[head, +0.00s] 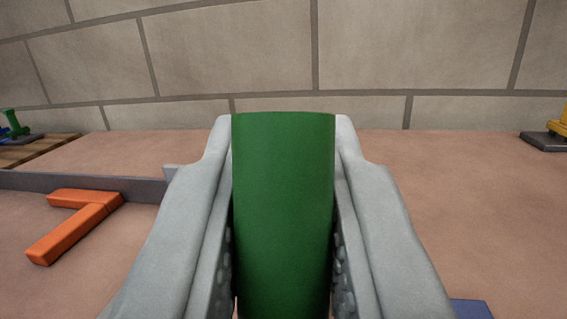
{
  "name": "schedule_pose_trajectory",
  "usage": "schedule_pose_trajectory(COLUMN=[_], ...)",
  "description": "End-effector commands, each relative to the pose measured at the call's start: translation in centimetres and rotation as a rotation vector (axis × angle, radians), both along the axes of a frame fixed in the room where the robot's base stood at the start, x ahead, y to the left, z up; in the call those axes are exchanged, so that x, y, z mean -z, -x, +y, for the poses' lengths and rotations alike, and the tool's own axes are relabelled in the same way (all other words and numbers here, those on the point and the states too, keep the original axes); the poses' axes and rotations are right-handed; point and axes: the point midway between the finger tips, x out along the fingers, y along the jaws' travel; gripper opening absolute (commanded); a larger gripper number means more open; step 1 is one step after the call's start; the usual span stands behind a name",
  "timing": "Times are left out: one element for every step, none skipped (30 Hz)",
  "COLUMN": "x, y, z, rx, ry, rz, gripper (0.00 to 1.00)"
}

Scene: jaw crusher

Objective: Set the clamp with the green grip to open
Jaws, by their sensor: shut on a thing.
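The green grip (283,215) of the clamp fills the middle of the head view, standing roughly upright. My gripper (284,190) is shut on it, with one grey finger on each side touching it. The rest of the clamp is hidden below the frame or behind the grip and fingers, so I cannot tell its position.
An orange L-shaped piece (78,220) lies at left, before a low grey rail (90,185). Green and blue parts (14,127) stand on slats at far left. A yellow piece (558,125) sits on a dark base at right. A blue corner (470,309) shows at lower right. A block wall (380,55) closes the back.

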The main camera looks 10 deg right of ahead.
Motion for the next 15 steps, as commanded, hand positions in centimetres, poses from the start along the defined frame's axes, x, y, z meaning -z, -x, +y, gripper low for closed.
schedule_pose_trajectory(x=[0.0,-0.1,-0.3,-0.4,-0.5,-0.6,-0.6,-0.7,-0.8,-0.9,-0.9,-1.0,-1.0,-1.0,-1.1], y=[0.4,0.6,0.9,1.2,1.4,1.7,2.0,2.2,2.5,2.7,2.9,3.1,3.3,3.4,3.6], z=[0.2,0.3,0.4,0.5,0.7,0.8,0.9,1.0,1.1,1.2,1.3,1.4,1.5,1.6,1.7], rx=[0.0,0.0,0.0,0.0,0.0,0.0,0.0,0.0,0.001,0.001,0.001,0.001,0.0,0.0,0.001], ry=[0.015,0.025,0.038,0.046,0.056,0.069,0.077,0.087,0.099,0.106,0.114,0.123,0.129,0.136,0.142], rz=[-0.03,-0.052,-0.08,-0.101,-0.122,-0.148,-0.168,-0.187,-0.212,-0.229,-0.246,-0.267,-0.28,-0.293,-0.31], gripper=[0.0,0.0,0.0,0.0,0.0,0.0,0.0,0.0,0.0,0.0,0.0,0.0,0.0,0.0,0.0])
